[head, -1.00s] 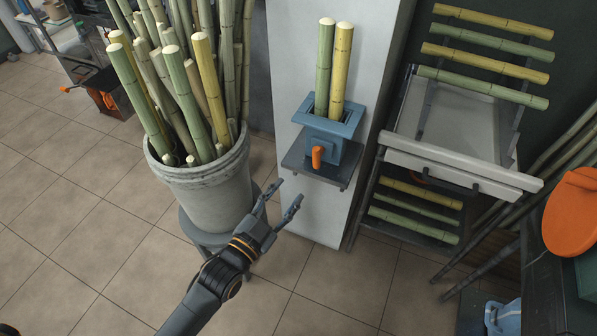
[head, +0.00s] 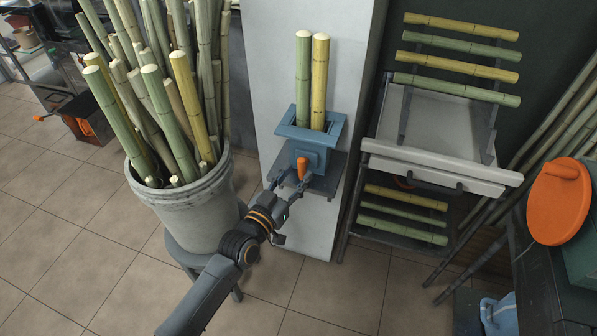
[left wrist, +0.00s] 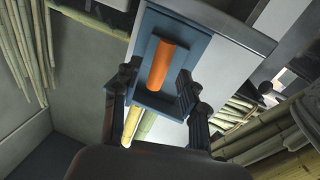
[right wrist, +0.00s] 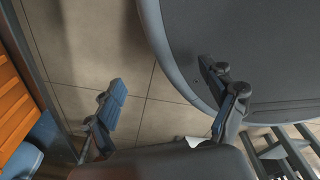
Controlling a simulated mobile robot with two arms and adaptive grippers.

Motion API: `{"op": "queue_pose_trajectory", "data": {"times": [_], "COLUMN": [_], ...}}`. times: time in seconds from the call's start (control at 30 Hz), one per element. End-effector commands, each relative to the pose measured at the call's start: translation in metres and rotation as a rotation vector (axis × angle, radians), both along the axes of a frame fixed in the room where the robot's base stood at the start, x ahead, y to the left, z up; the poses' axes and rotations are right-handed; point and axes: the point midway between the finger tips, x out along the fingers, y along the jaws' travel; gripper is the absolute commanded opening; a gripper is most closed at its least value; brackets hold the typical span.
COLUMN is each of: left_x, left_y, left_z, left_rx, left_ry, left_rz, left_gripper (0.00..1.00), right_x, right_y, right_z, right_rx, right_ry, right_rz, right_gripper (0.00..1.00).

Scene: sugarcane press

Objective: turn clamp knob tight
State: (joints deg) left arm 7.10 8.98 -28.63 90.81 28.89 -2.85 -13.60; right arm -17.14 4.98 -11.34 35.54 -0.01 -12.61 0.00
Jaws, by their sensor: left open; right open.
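The clamp knob (head: 302,168) is a small orange upright handle on the front of a blue clamp box (head: 311,130). The box sits on a dark shelf on a white column and holds a green and a yellow cane upright. My left gripper (head: 290,180) is open just in front of the knob. In the left wrist view the orange knob (left wrist: 161,65) shows between its spread fingers (left wrist: 152,95); whether they touch it I cannot tell. My right gripper (right wrist: 170,105) is open and empty over the tiled floor, out of the head view.
A grey bucket (head: 190,215) full of canes stands on a stool to the left. A rack (head: 430,172) with a pale tray and several canes stands to the right. An orange disc (head: 559,202) is at the far right. Floor between is clear.

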Motion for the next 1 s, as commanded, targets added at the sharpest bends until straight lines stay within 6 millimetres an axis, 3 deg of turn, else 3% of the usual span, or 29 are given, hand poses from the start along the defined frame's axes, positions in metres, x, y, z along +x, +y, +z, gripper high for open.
{"op": "queue_pose_trajectory", "data": {"times": [0.2, 0.5, 0.73, 1.0], "left_x": [0.017, 0.018, 0.018, 0.018], "left_y": [-0.009, -0.010, -0.010, -0.010], "left_z": [0.000, -0.001, 0.000, 0.003], "left_rx": [0.000, 0.000, 0.000, 0.050], "left_ry": [0.000, 0.001, 0.001, -0.014], "left_rz": [0.000, 0.000, 0.000, 0.000], "left_gripper": [0.43, 0.43, 0.00, 0.00], "right_x": [0.000, 0.000, 0.000, 0.000], "right_y": [0.007, 0.013, 0.010, 0.005], "right_z": [-0.001, -0.001, -0.001, 0.009], "right_rx": [0.008, 0.016, 0.011, 0.006], "right_ry": [0.000, -0.001, -0.001, 0.000], "right_rz": [-0.002, -0.002, 0.000, 0.002], "right_gripper": [0.84, 0.84, 0.84, 0.84]}}
